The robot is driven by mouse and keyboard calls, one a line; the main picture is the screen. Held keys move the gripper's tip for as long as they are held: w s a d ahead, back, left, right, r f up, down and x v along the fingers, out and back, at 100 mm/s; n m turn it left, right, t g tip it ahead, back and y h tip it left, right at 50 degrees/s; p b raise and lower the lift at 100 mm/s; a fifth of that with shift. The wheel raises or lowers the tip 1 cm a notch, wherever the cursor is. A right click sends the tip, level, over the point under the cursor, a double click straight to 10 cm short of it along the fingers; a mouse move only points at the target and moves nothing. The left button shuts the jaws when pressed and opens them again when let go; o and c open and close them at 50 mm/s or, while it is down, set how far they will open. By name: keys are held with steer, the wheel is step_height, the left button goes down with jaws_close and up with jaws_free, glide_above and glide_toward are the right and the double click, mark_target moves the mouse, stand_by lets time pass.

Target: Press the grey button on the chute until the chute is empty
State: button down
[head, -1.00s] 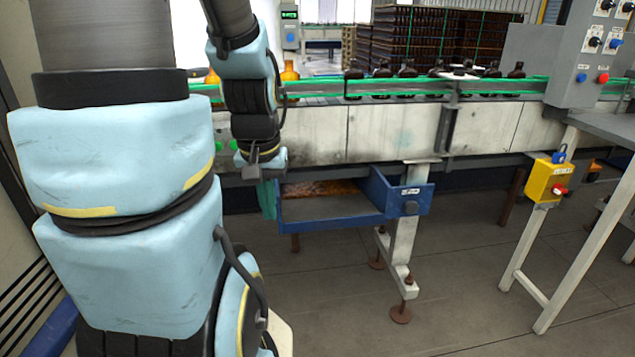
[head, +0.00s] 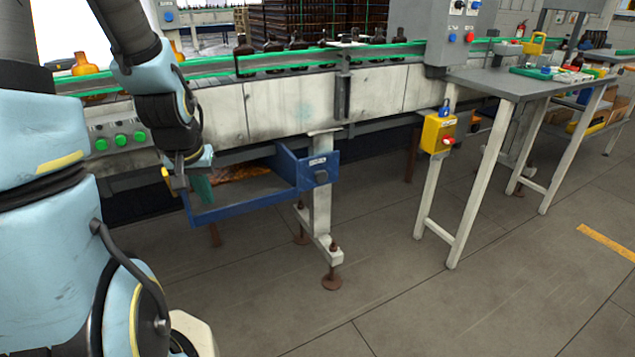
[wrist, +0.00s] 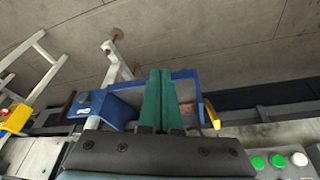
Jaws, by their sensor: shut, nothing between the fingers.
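The blue chute (head: 235,208) hangs under the conveyor and is open at the top. A blue block at its right end carries a white label and the round grey button (head: 321,177). Brown-orange material (head: 240,174) lies at the back of the chute; I cannot tell its pieces. My gripper (head: 202,190) has green fingers, shut and empty, at the chute's left end, apart from the button. In the wrist view the shut fingers (wrist: 159,98) cover part of the chute (wrist: 183,76), and the labelled block (wrist: 105,108) is to their left.
Bottles (head: 297,52) stand on the conveyor (head: 275,108) above. Green buttons (head: 121,140) are on its left panel. A yellow box with a red button (head: 437,133) is on the leg of a grey table (head: 500,82). The floor in front is clear.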

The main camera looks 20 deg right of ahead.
mark_target(320, 176)
steer(key=w+d+f+n+t+h+b, duration=0.1)
steer(key=w+d+f+t+h+b, duration=0.2)
steer(key=d, duration=0.8)
steer(key=w+d+f+n+t+h+b, duration=0.2)
steer(key=d+f, duration=0.6)
steer(key=d, duration=0.4)
steer(key=w+d+f+n+t+h+b, duration=0.2)
steer(key=w+d+f+t+h+b, duration=0.2)
steer(key=d, duration=0.8)
step_height(320, 176, down, 2)
steer(key=shift+d+f+t+h+b, duration=0.15)
steer(key=shift+d+t+h+b, duration=0.1)
steer(key=shift+t+h+b, duration=0.7)
steer(key=shift+w, duration=0.1)
steer(key=w+a+b, duration=0.1)
steer(key=w, duration=0.7)
steer(key=shift+w, duration=0.3)
steer(key=shift+w+b, duration=0.15)
steer(key=shift+b, duration=0.15)
steer(key=shift+w, duration=0.3)
